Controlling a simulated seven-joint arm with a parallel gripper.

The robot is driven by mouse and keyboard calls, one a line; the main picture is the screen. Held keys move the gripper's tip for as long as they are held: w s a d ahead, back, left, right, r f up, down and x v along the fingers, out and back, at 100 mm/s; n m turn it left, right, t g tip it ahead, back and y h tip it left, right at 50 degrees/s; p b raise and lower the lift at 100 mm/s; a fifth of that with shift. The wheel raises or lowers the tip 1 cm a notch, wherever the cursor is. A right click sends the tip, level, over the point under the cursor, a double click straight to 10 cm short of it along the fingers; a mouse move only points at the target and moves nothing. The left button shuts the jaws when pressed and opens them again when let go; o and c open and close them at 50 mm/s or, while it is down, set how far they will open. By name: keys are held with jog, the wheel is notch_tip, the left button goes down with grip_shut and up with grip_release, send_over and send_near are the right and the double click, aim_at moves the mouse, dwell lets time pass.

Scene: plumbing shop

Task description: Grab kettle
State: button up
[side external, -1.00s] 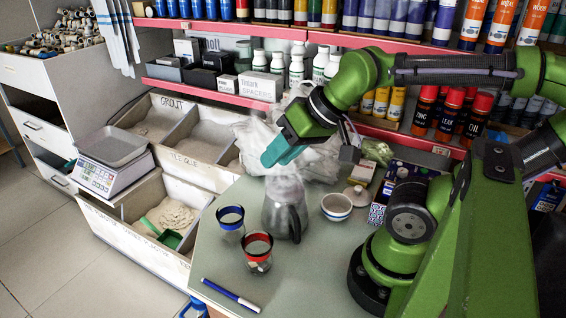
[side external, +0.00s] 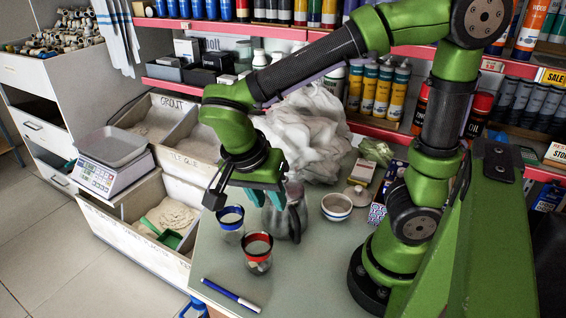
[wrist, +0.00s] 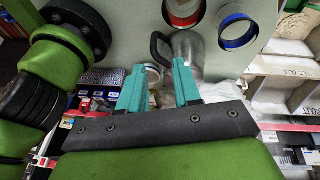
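The kettle (side external: 291,219) is a grey metal pot with a dark handle and stands upright on the table. In the wrist view the kettle (wrist: 188,50) is beyond my fingertips, with its dark handle to the left of its body. My gripper (side external: 264,197) is above and just left of the kettle in the side view, its teal fingers pointing down. In the wrist view my gripper (wrist: 156,75) has its two teal fingers apart with a gap between them. Nothing is held. The side view does not show clearly whether a finger touches the kettle.
A blue-rimmed cup (side external: 231,228) and a red-rimmed cup (side external: 257,262) stand close by on the left and front. A striped bowl (side external: 337,208) is at the right. A marker (side external: 231,295) lies in front. A crumpled white plastic bag (side external: 305,130) is behind.

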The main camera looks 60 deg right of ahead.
aim_at(296, 230)
jog(key=s+d+f+m, duration=0.1)
jog(key=d+f, duration=0.1)
jog(key=f, duration=0.3)
jog(key=d+f+m, duration=0.1)
jog(key=d+f, duration=0.1)
jog(key=f, duration=0.2)
jog(key=s+d+f+m, duration=0.1)
jog(key=d+f+m, duration=0.1)
jog(key=f, duration=0.3)
jog(key=shift+s+d+f+h, duration=0.3)
jog(key=shift+d+f, duration=0.05)
jog(key=shift+d, duration=0.15)
grip_shut()
